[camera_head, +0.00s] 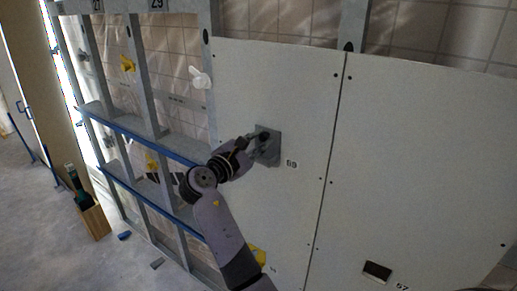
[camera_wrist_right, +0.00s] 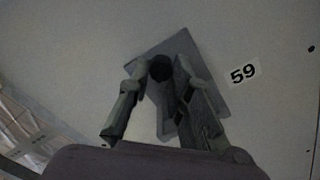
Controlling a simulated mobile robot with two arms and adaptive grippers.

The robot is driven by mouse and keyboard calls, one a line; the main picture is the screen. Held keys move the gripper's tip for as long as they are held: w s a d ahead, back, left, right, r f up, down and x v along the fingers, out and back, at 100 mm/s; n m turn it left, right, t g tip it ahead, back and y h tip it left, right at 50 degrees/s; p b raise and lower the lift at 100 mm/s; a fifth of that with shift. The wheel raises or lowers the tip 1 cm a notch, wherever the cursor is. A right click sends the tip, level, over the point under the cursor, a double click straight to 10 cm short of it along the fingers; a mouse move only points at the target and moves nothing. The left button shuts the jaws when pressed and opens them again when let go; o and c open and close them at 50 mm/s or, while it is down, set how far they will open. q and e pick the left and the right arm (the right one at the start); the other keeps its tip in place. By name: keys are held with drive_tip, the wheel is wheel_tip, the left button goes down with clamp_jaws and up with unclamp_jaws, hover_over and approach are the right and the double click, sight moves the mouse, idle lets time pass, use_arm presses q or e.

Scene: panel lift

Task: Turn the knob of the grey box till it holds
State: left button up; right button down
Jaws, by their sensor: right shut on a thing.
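The grey box (camera_head: 272,153) is a flat grey plate on the white panel, left of the number 59 label. In the right wrist view the grey box (camera_wrist_right: 205,82) looks tilted. Its dark round knob (camera_wrist_right: 160,69) shows between my fingertips. My right gripper (camera_head: 262,139) reaches the box from the left. It also shows in the right wrist view (camera_wrist_right: 160,76), with its fingers on both sides of the knob, shut on it. The angle of the knob cannot be read. My left gripper is not in view.
White panels (camera_head: 420,170) cover the wall at the right. At the left stands an open metal frame with blue-edged rails (camera_head: 140,131). A wooden box (camera_head: 95,222) holding a bottle stands on the floor. A dark socket (camera_head: 377,271) sits low on the right panel.

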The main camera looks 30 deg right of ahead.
drive_tip(key=m+b, duration=0.4)
drive_tip(key=shift+f+m, duration=0.2)
drive_tip(key=shift+m, duration=0.1)
drive_tip(key=shift+r+m+b, duration=0.15)
drive_tip(key=shift+m+b, duration=0.75)
drive_tip(key=shift+m, duration=0.1)
drive_tip(key=shift+r+m+b, duration=0.1)
drive_tip(key=shift+m+b, duration=0.75)
drive_tip(key=shift+m, duration=0.15)
drive_tip(key=c, duration=1.4)
unclamp_jaws()
drive_tip(key=shift+c, duration=0.2)
drive_tip(key=shift+r, duration=0.1)
